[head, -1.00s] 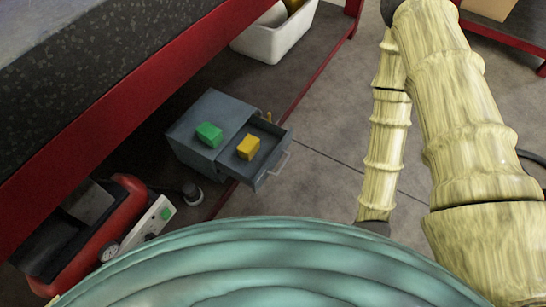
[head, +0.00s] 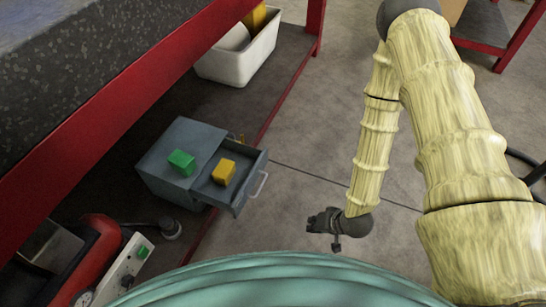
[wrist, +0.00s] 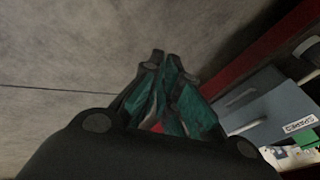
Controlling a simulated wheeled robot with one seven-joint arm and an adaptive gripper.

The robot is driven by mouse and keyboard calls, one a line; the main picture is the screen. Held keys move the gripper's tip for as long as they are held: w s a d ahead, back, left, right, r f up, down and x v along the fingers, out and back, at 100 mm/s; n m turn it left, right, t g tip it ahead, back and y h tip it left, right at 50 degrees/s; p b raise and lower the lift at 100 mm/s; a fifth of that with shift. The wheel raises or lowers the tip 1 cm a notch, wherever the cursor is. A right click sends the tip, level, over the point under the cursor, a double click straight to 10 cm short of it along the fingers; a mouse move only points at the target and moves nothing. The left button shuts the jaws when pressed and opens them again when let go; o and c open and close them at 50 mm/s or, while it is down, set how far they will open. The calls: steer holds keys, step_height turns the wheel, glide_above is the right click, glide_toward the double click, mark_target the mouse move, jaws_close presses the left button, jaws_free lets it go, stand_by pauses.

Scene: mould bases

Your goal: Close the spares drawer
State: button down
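A yellow block (head: 223,172) lies in the drawer. A green block (head: 182,162) sits on the cabinet top. The drawer's handle (head: 259,184) faces right. My gripper (head: 318,222) is low, to the right of the handle and apart from it. In the wrist view the fingertips of my gripper (wrist: 168,58) are together with nothing seen between them. A grey-blue surface with a SPARES label (wrist: 300,125) shows at the right there.
A white bin (head: 241,62) with a yellow thing in it stands behind the cabinet. A red machine (head: 88,250) and a pale box with a green button (head: 127,266) are in front of it, under the bench. The floor right of the drawer is clear.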

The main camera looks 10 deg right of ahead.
steer(key=w+a+r+m+t+y+b, duration=0.1)
steer(key=w+r+m+t+y+b, duration=0.25)
steer(key=w, duration=0.95)
steer(key=w+d+r+t+y+b, duration=0.1)
steer(key=w+d+r+y+b, duration=0.2)
steer(key=w+r+y, duration=0.35)
steer(key=w+a+b, duration=0.2)
steer(key=a+b, duration=0.1)
steer(key=a, duration=0.3)
steer(key=w+a+y+b, duration=0.1)
steer(key=w+a+b, duration=0.2)
steer(key=a, duration=0.3)
steer(key=shift+y+b, duration=0.3)
steer(key=shift+b, duration=0.2)
steer(key=shift+w+r+n, duration=0.1)
steer(key=shift+n, duration=0.15)
